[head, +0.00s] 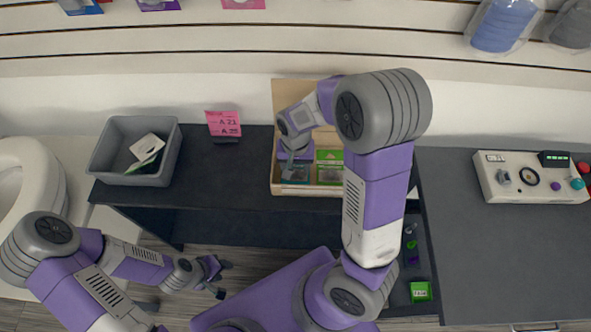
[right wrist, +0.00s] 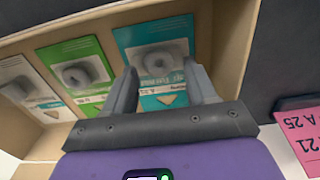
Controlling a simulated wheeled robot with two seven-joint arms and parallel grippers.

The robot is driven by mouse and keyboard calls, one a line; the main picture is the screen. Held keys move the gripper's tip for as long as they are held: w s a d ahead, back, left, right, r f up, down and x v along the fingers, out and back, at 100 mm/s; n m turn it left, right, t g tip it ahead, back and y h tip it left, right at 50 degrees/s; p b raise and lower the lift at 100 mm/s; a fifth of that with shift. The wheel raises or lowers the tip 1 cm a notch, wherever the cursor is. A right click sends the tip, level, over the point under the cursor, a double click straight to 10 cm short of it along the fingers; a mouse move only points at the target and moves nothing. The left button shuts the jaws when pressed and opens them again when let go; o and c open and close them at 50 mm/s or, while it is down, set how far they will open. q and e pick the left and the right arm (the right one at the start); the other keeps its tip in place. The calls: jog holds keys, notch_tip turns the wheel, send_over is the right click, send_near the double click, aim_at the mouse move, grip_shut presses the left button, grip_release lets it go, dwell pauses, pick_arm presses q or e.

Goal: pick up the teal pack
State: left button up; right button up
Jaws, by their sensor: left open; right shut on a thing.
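The teal pack (head: 296,172) is at the left end of an open cardboard box (head: 306,190) on the dark counter. In the right wrist view the teal pack (right wrist: 152,48) has a round grey item on its front. My right gripper (head: 289,165) reaches down into the box and is shut on the teal pack, with one finger (right wrist: 162,92) on each side of it in the right wrist view. The pack still stands within the box walls; whether its lower edge touches the bottom cannot be told. My left gripper (head: 222,279) is open and empty, low over the floor.
A green pack (head: 330,157) is beside the teal one, with a whitish pack (right wrist: 28,88) beyond it. A pink price card (head: 223,123) and a grey bin (head: 148,180) stand left of the box. A control panel (head: 530,178) is on the right counter.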

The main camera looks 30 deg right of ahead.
aim_at(296, 168)
notch_tip(296, 168, up, 10)
jog(key=p, duration=0.4)
dwell(0.9)
